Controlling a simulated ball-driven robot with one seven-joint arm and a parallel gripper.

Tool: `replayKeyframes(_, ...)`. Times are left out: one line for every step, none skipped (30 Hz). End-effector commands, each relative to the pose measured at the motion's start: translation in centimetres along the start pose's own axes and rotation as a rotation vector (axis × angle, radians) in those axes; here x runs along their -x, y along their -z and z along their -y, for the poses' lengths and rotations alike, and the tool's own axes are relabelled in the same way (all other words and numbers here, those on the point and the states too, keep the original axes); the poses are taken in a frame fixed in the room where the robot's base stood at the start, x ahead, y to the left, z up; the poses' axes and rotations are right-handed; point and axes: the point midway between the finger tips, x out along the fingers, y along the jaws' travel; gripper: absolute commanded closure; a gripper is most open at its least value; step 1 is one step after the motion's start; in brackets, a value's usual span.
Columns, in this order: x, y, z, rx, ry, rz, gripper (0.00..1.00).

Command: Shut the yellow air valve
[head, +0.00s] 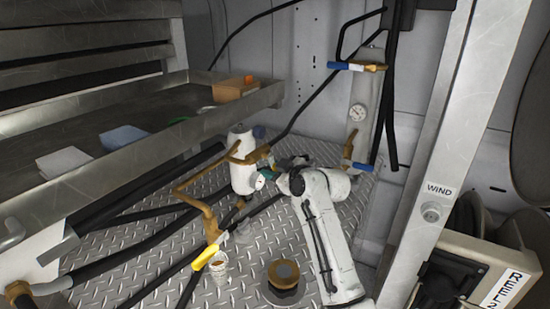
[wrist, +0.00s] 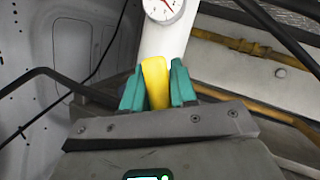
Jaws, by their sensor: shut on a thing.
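In the wrist view a yellow handle (wrist: 155,82) stands upright between the two teal fingers of my gripper (wrist: 154,88). The fingers are shut on it, one on each side. In the head view a little teal of my gripper (head: 268,174) shows at the end of my white arm, beside a white cylinder. The handle between the fingers cannot be made out there. A yellow valve handle (head: 205,257) also shows on the brass pipework at the lower left, tilted and apart from the teal part.
A white cylinder (head: 243,164) stands among brass pipes and black hoses. Blue-handled valves (head: 341,66) and a gauge (head: 358,112) are on the back wall. A metal shelf (head: 158,150) is at left, a post (head: 437,130) and reel box (head: 478,270) at right.

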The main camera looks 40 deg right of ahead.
Motion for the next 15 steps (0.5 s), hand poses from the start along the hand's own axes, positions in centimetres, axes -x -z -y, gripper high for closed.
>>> replayKeyframes(0.1,0.2,0.2,-0.038,0.018,0.011,1.0)
replayKeyframes(0.2,0.2,0.4,-0.063,0.028,0.016,1.0)
replayKeyframes(0.2,0.2,0.6,-0.095,0.042,0.023,1.0)
replayKeyframes(0.2,0.2,0.8,-0.118,0.051,0.027,1.0)
replayKeyframes(0.3,0.2,0.9,-0.14,0.06,0.032,1.0)
replayKeyframes(0.3,0.2,1.2,-0.169,0.072,0.039,1.0)
replayKeyframes(0.4,0.2,1.3,-0.188,0.08,0.043,1.0)
replayKeyframes(0.4,0.2,1.5,-0.209,0.088,0.047,1.0)
replayKeyframes(0.4,0.2,1.7,-0.233,0.099,0.052,1.0)
replayKeyframes(0.5,0.2,1.8,-0.252,0.106,0.056,1.0)
replayKeyframes(0.5,0.2,1.9,-0.267,0.113,0.06,1.0)
replayKeyframes(0.5,0.2,2.1,-0.288,0.121,0.064,1.0)
replayKeyframes(0.5,0.2,2.2,-0.302,0.127,0.067,1.0)
replayKeyframes(0.6,0.2,2.3,-0.315,0.132,0.07,1.0)
replayKeyframes(0.6,0.2,2.4,-0.332,0.139,0.073,1.0)
